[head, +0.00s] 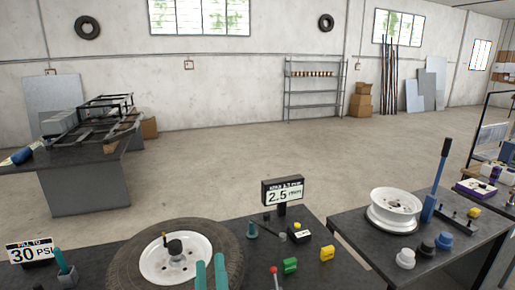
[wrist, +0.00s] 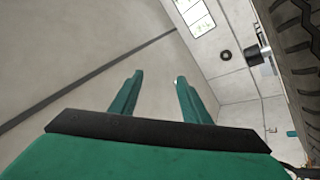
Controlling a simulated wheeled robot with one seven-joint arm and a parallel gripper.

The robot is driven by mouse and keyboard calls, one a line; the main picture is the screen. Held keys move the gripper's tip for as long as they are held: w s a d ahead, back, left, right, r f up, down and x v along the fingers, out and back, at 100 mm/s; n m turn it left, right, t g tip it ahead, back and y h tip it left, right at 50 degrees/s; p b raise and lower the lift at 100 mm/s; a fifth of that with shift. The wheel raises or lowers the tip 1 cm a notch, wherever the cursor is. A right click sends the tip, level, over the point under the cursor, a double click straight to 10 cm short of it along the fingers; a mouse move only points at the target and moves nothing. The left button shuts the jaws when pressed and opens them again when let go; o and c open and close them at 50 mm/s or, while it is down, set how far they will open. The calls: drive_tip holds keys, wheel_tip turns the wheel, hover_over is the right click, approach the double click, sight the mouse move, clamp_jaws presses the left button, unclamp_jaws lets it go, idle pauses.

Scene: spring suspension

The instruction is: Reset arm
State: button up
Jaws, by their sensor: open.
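My gripper (head: 210,273) shows as two teal fingers at the bottom of the head view, in front of the tyre's near side. In the wrist view my gripper (wrist: 157,82) has its two fingers apart with nothing between them. It is open and empty. The wrist view looks past the fingers to the floor and wall, tilted. The tyre (head: 125,268) with a white rim (head: 190,262) lies flat on the front table, with a dark fitting (head: 174,246) at its centre. The tyre's tread (wrist: 300,45) fills the right edge of the wrist view. The rest of my arm is not visible in the head view.
A "2.5 mm" sign (head: 284,193) and green (head: 290,265) and yellow (head: 327,253) blocks are right of the tyre. A "30 PSI" sign (head: 30,251) is at left. A white wheel rim (head: 394,208) and blue lever (head: 436,185) stand on the right table. Open floor (head: 235,165) lies beyond.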

drive_tip(key=s+d+f+m+g+h, duration=0.25)
drive_tip(key=s+f+m, duration=0.25)
drive_tip(key=s+f, duration=0.35)
drive_tip(key=s+d+f+m+g+h, duration=0.2)
drive_tip(key=s+f+m+h, duration=0.15)
drive_tip(key=s+f, duration=0.55)
drive_tip(key=s+d+f+m+g, duration=0.1)
drive_tip(key=s+d+f+g, duration=0.1)
drive_tip(key=s, duration=0.8)
drive_tip(key=s+d+f+m+g+y, duration=0.1)
drive_tip(key=s+d+f, duration=0.4)
drive_tip(key=s, duration=0.6)
drive_tip(key=shift+f+g, duration=0.2)
drive_tip(key=shift+g, duration=0.25)
drive_tip(key=shift+w, duration=0.1)
